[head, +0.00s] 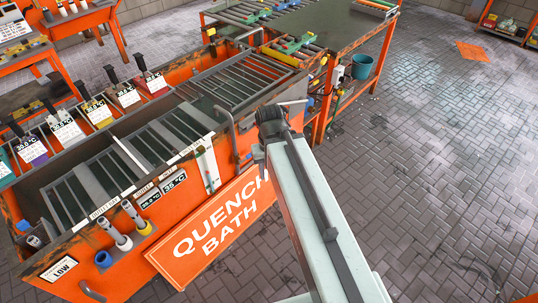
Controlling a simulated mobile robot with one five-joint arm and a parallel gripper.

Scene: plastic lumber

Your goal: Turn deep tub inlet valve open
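The quench bath (160,200) is a long orange tank with metal racks inside, at the left of the head view. Two grey-white handles stand at its near edge, one with a blue base (120,241) and one with a yellow base (137,219). Small white labels (104,206) run along the rim above them. I cannot read which handle or fitting is the deep tub inlet valve, nor its setting. My arm reaches up from the bottom right, and my gripper (272,122) is at its far end by the bath's right end, apart from both handles. Its fingers are not clear.
An orange "QUENCH BATH" sign (222,228) hangs on the bath's front. Several lever-topped temperature-marked units (65,130) line its far side. A workbench (340,25) with rollers stands behind, with a teal bucket (362,67) beside it.

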